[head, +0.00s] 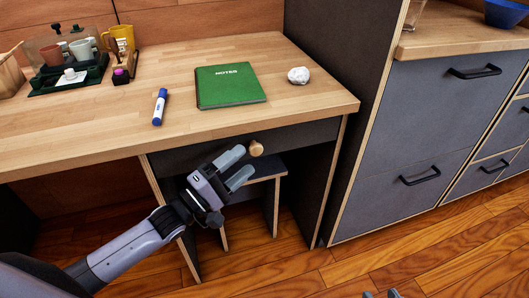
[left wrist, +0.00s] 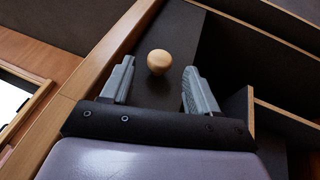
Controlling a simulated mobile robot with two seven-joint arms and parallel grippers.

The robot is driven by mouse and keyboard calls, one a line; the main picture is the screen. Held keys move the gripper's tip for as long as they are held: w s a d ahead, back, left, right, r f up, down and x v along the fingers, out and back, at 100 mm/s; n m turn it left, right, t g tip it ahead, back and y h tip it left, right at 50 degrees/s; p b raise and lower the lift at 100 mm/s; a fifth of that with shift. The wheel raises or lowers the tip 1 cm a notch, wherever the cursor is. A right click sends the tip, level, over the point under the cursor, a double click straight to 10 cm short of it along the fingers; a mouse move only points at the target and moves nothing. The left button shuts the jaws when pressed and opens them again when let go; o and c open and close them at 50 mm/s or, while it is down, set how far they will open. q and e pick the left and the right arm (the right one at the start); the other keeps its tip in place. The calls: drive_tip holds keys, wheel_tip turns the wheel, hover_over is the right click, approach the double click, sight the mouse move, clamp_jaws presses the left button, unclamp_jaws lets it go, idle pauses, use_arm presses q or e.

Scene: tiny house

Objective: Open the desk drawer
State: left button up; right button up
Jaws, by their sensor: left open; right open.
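The desk drawer (head: 300,134) is a dark grey front under the wooden desktop, and it looks shut. Its round wooden knob (head: 256,148) sits on the front. My left gripper (head: 236,168) is open just in front of the drawer, with its fingertips close to the knob. In the left wrist view the knob (left wrist: 159,62) lies between and slightly beyond the two open fingers (left wrist: 158,88), and the gripper does not appear to grip it. The drawer front (left wrist: 165,93) shows dark behind the knob. My right gripper (head: 381,294) barely shows at the bottom edge of the head view.
On the desk (head: 310,104) are a green notebook (head: 230,86), a blue marker (head: 160,106), crumpled paper (head: 298,75), and a dark tray (head: 70,78) with cups. A stool (head: 268,168) stands beneath. Grey cabinets (head: 425,110) stand at the right. The wooden floor in front is clear.

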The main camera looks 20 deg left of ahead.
sight(256, 152)
use_arm(q)
drive_tip(key=shift+b+x, duration=0.55)
drive_tip(key=shift+x, duration=2.15)
use_arm(e)
drive_tip(key=shift+w+a+f+y, duration=0.2)
drive_tip(key=shift+a+y, duration=0.1)
drive_tip(key=shift+a, duration=0.15)
use_arm(q)
drive_tip(key=shift+c, duration=0.2)
clamp_jaws()
